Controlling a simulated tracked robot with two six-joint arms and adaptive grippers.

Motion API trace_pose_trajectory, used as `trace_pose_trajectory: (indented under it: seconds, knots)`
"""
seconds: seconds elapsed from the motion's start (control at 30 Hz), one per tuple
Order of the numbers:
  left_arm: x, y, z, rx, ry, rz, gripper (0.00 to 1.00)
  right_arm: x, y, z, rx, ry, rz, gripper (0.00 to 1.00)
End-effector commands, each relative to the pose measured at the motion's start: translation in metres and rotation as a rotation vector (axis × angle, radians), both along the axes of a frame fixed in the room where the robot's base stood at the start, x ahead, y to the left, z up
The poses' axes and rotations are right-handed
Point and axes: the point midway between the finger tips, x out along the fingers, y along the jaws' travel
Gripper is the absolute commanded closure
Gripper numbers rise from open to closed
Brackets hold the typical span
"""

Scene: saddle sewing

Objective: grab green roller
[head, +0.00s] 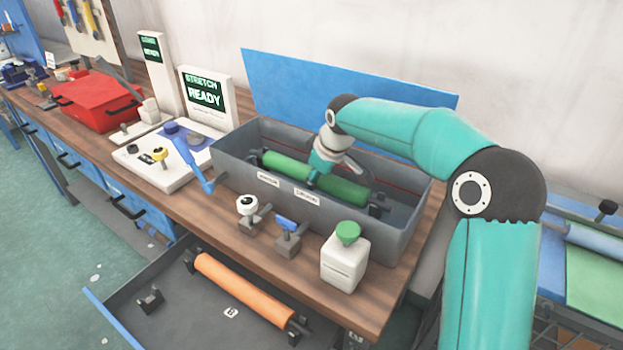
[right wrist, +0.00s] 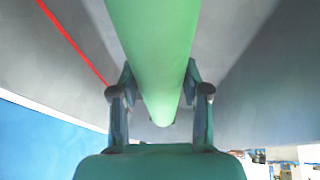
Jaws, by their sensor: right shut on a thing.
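The green roller (head: 340,188) lies lengthwise inside the open grey bin (head: 337,218) on the wooden bench. My right gripper (head: 319,175) reaches down into the bin from above, over the middle of the roller. In the right wrist view the roller (right wrist: 155,60) runs between the two fingers of my right gripper (right wrist: 160,88), which are shut on it from both sides. The fingertips are partly hidden by the roller there. I cannot tell whether the roller is lifted off its supports. My left gripper is not in view.
An orange roller (head: 240,288) lies in an open drawer (head: 190,318) below. A white bottle with a green cap (head: 345,262) and small fixtures (head: 288,236) stand in front of the bin. A blue panel (head: 335,88) rises behind it. A red toolbox (head: 98,100) stands farther left.

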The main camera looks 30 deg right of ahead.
Motion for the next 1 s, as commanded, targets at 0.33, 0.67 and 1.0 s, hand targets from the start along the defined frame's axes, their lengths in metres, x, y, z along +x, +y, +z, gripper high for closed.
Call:
trace_pose_trajectory:
  seconds: [0.33,0.67,1.0]
  knots:
    - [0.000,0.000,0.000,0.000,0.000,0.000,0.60,0.001,0.000,0.004,-0.001,-0.008,0.000,1.00]
    - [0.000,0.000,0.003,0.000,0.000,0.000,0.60,0.002,0.000,0.022,-0.002,-0.012,0.001,1.00]
    - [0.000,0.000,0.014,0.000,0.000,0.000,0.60,0.003,0.001,0.087,-0.002,-0.015,0.000,1.00]
